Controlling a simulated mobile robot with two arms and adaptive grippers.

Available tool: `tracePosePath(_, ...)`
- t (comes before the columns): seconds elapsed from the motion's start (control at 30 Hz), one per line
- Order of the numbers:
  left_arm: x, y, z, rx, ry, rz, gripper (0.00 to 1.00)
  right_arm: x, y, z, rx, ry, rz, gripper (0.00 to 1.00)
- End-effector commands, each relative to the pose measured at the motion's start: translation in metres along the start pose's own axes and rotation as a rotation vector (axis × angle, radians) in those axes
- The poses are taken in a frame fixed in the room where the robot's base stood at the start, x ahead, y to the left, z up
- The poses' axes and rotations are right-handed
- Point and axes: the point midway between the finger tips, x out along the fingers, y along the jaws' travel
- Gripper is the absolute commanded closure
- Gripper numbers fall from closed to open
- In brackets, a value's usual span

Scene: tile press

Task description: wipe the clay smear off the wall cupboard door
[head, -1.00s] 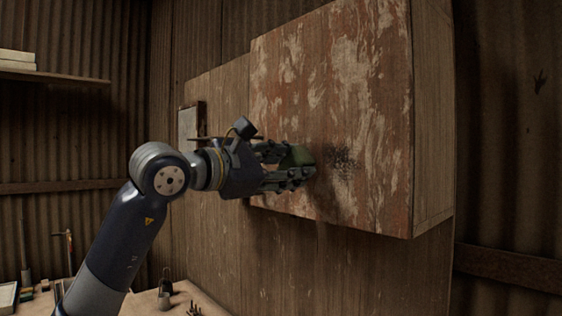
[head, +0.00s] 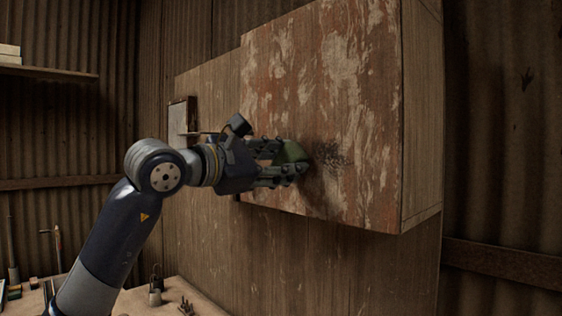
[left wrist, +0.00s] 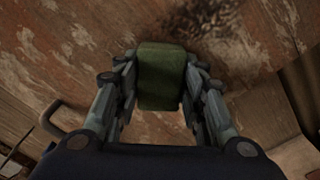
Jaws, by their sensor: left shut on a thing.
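The wall cupboard door (head: 330,80) has worn, patchy reddish-brown paint. A dark speckled clay smear (head: 332,158) lies on its lower middle part; the smear also shows at the top of the left wrist view (left wrist: 205,20). My left gripper (head: 292,163) is shut on a green sponge-like block (head: 290,153), which fills the space between the fingers in the left wrist view (left wrist: 161,78). The block is at the door, just left of the smear in the head view. I cannot tell whether it touches the door. My right gripper is not in view.
A door handle (left wrist: 62,118) shows at the left of the left wrist view. A small framed panel (head: 181,121) hangs left of the cupboard. A workbench (head: 205,300) with small tools and a cup is below. A shelf (head: 50,73) is at upper left.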

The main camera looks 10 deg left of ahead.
Motion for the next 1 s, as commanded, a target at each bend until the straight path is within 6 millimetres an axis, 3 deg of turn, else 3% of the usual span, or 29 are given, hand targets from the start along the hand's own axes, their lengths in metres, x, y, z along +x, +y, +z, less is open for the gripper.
tracePosePath(0.67, 0.012, -0.001, 0.0, 0.001, 0.0, 0.0, 0.82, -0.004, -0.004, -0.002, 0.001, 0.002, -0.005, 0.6)
tracePosePath(1.0, 0.011, -0.021, 0.019, 0.002, -0.002, 0.0, 0.82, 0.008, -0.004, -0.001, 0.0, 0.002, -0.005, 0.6)
